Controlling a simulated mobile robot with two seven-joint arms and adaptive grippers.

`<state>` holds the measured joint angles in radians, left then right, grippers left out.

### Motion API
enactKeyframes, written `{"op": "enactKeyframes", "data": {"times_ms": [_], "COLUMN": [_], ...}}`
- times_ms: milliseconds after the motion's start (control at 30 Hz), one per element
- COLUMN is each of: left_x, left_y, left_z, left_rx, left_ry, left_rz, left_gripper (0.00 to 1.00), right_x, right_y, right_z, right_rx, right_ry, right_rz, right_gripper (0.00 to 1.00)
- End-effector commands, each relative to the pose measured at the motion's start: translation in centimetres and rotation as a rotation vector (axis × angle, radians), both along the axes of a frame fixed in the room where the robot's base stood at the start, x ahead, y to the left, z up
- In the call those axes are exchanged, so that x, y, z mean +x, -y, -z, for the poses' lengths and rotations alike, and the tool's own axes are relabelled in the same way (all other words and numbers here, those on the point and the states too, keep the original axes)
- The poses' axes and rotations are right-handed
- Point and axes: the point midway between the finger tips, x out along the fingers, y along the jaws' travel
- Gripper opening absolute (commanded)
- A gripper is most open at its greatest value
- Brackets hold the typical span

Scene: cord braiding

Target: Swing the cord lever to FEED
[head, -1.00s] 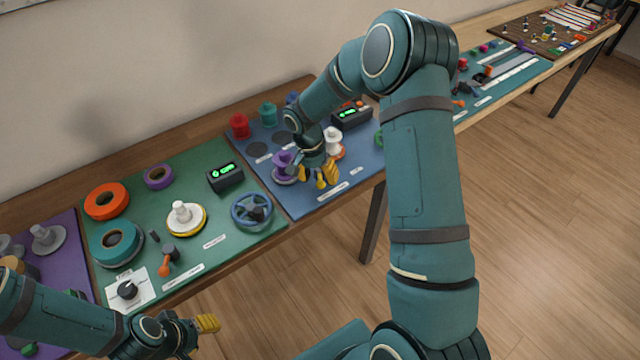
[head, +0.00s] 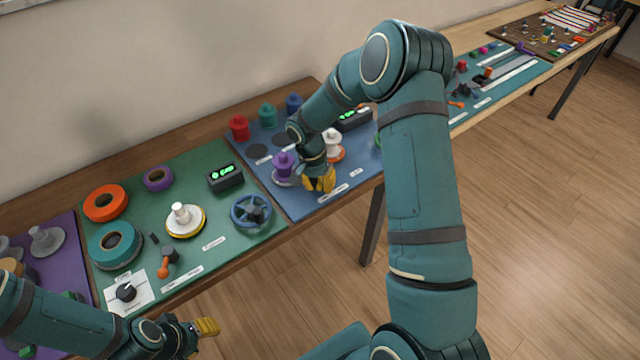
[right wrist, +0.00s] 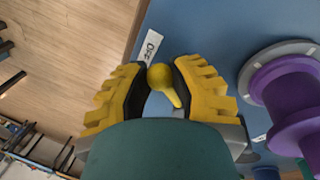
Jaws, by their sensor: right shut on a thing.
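The cord lever shows in the right wrist view as a yellow ball knob (right wrist: 160,76) with a short tapering yellow stem, over the blue board (right wrist: 212,40). My right gripper (right wrist: 156,88) has its two yellow fingers closed around the knob, one on each side. In the head view my right gripper (head: 319,184) is at the front part of the blue board (head: 300,208); its fingers hide the lever there. The lever's base is hidden too. My left gripper (head: 206,327) is low at the left, off the table's front edge; its finger gap cannot be made out.
A purple spool (head: 283,163) stands just left of my right gripper, and a white spool (head: 332,140) on an orange base behind it. A dark display box (head: 352,118) is further back. White labels (head: 333,196) lie near the board's front edge.

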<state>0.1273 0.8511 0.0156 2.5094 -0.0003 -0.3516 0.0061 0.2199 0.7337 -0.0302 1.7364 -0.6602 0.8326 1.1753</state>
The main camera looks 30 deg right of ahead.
Motion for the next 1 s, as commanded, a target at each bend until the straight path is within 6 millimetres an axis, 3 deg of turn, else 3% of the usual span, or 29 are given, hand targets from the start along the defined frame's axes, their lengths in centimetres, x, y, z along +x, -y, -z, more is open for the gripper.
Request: {"op": "enactKeyframes", "data": {"times_ms": [367, 1000], "left_x": [-0.2, -0.1], "left_y": [0.0, 0.0], "left_z": [0.6, 1.7], "left_rx": [0.000, -0.001], "left_ry": [-0.003, -0.003], "left_rz": [0.002, 0.004], "left_gripper": [0.47, 0.47], "right_x": [-0.3, -0.5], "right_y": [0.8, 4.0], "right_z": [0.0, 0.0], "right_rx": [-0.001, -0.002], "right_ry": [0.002, 0.002], "right_rz": [-0.157, -0.744], "right_gripper": [0.00, 0.00]}}
